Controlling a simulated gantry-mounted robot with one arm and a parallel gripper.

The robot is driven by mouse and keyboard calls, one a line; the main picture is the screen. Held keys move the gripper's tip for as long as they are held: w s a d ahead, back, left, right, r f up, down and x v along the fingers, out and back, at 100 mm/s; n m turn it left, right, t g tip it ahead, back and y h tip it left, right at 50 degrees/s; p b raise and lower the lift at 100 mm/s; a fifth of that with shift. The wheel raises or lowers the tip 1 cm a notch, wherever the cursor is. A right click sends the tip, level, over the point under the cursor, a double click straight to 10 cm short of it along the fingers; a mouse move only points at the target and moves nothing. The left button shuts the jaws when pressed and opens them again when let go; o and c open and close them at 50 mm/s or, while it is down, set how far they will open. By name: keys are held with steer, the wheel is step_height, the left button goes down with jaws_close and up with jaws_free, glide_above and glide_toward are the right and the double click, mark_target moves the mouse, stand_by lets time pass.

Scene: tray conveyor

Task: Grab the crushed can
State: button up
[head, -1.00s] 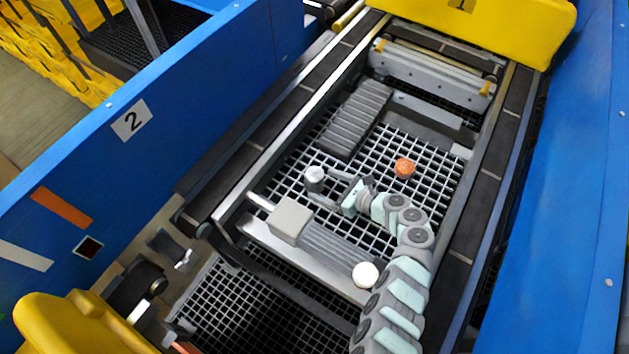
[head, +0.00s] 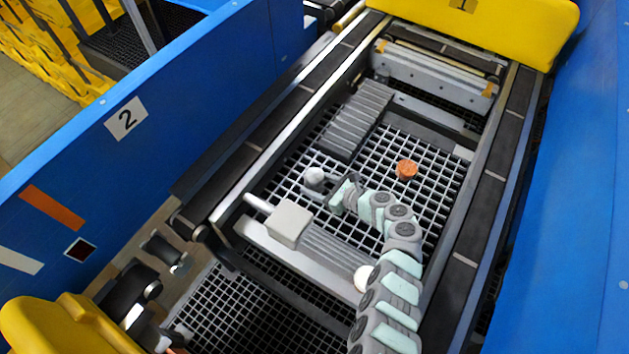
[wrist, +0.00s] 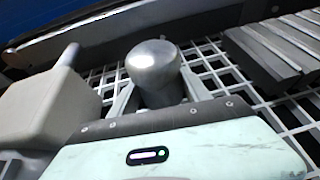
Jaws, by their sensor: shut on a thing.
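The crushed can (head: 314,176) is a silver-grey, rounded metal piece on the white grid of the tray. In the wrist view the can (wrist: 154,68) stands between the two grey fingers, its rounded end facing up and its lower part partly hidden by the gripper body. My gripper (head: 320,184) is shut on the can from the right side in the head view. The can looks upright and still at grid level; whether it touches the grid is hidden.
An orange piece (head: 406,169) lies on the grid to the right. A grey ribbed block (head: 357,115) lies behind. A beige box (head: 289,224) and a white ball (head: 364,278) are in front. Dark rails and blue walls (head: 215,85) flank the tray.

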steer(key=c, duration=0.6)
steer(key=shift+c, duration=0.2)
